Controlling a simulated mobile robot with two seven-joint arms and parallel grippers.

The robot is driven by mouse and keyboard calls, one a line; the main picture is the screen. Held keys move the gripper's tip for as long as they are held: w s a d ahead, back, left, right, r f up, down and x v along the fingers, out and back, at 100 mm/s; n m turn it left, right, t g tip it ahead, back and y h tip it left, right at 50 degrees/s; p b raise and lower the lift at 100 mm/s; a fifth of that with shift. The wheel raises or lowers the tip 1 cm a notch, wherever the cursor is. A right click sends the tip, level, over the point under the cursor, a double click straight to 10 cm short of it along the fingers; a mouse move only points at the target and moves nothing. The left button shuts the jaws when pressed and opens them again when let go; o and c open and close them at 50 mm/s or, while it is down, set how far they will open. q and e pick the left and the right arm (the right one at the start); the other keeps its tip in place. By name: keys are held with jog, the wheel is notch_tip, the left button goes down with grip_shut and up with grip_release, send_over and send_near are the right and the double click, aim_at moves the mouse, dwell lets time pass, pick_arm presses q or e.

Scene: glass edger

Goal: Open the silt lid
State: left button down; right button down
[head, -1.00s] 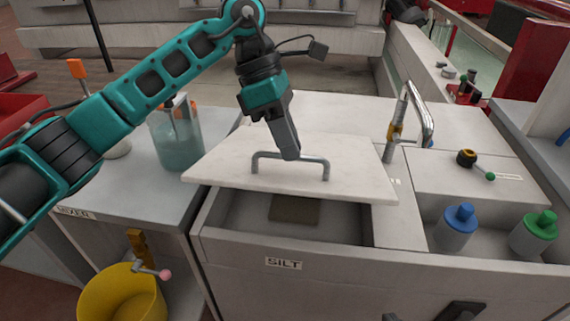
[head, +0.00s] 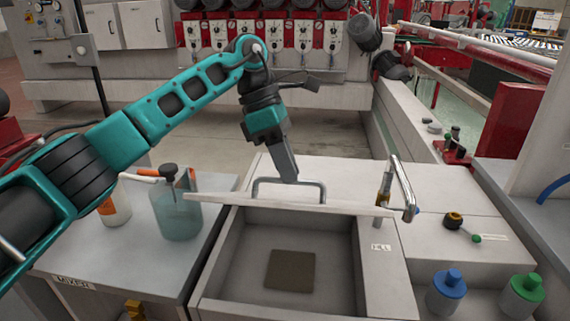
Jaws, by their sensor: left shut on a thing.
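The silt lid (head: 225,201) is a pale flat panel with a grey bar handle (head: 322,190) on top. It is seen almost edge-on, raised above the back of the silt compartment (head: 235,262). The front of the compartment is uncovered and shows grey walls and a dark square patch (head: 290,271) on its floor. My left gripper (head: 290,178) points down and is shut on the handle's bar. The fingertips partly hide the bar. My right gripper is not in view.
A curved metal tap (head: 405,190) stands close to the lid's right end. Blue-capped (head: 446,291) and green-capped (head: 522,295) bottles stand at the front right.

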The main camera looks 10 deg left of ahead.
pick_arm(q)
jog(key=shift+w+a+f, duration=0.2)
jog(key=shift+w+f, duration=0.15)
jog(key=shift+f, duration=0.25)
jog(key=c, duration=1.6)
grip_release()
jog(key=o, duration=0.3)
jog(key=shift+w+d+f, duration=0.1)
jog(key=shift+w+f, duration=0.1)
jog(key=shift+w, duration=0.25)
jog(key=shift+o, duration=0.7)
jog(key=shift+r, duration=0.15)
jog(key=shift+r, duration=0.15)
jog(key=p+v, duration=0.1)
jog(key=v, duration=1.1)
jog(key=shift+r, duration=0.35)
jog(key=shift+s, duration=0.15)
